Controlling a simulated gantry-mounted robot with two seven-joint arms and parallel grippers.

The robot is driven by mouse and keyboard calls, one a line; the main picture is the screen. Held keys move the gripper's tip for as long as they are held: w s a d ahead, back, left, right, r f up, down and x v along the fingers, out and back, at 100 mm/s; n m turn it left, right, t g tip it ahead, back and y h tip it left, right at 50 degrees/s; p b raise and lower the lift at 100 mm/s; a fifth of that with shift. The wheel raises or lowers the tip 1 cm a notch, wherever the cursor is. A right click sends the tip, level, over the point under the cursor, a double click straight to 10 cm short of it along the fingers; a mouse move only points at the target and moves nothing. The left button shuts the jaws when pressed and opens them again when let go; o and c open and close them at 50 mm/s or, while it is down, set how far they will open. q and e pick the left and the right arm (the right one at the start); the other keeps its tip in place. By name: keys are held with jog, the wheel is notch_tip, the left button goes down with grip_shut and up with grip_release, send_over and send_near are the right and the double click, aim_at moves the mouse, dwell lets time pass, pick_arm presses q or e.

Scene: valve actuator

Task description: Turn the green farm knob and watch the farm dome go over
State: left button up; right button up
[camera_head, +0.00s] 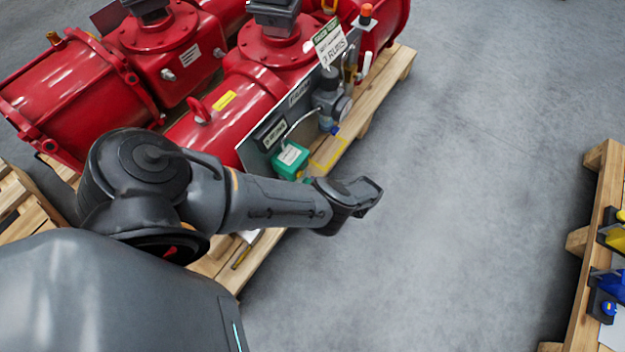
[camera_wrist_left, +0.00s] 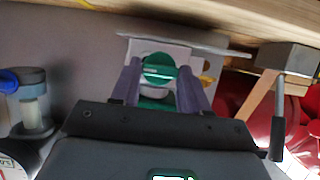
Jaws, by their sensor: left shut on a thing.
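The green knob (camera_wrist_left: 160,68) is in the left wrist view, round with a lighter bar across its face, in front of a pale plate. My left gripper (camera_wrist_left: 161,82) has one finger on each side of it and is shut on it. In the head view my left arm reaches from the left to a green box with a white label (camera_head: 291,159) low on the grey panel (camera_head: 258,143). The knob and the fingertips are hidden there by my wrist. I cannot pick out the farm dome. My right gripper is in neither view.
Large red valve actuators (camera_head: 230,108) lie on a wooden pallet (camera_head: 388,82) behind the panel. A grey regulator (camera_head: 329,100) and a sign (camera_head: 331,42) are farther along. Another pallet (camera_head: 590,250) stands at the right. Grey floor (camera_head: 460,150) between them is clear.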

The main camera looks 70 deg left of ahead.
pick_arm(q)
jog(key=shift+f, duration=0.1)
jog(key=o, duration=1.1)
jog(key=shift+c, duration=0.2)
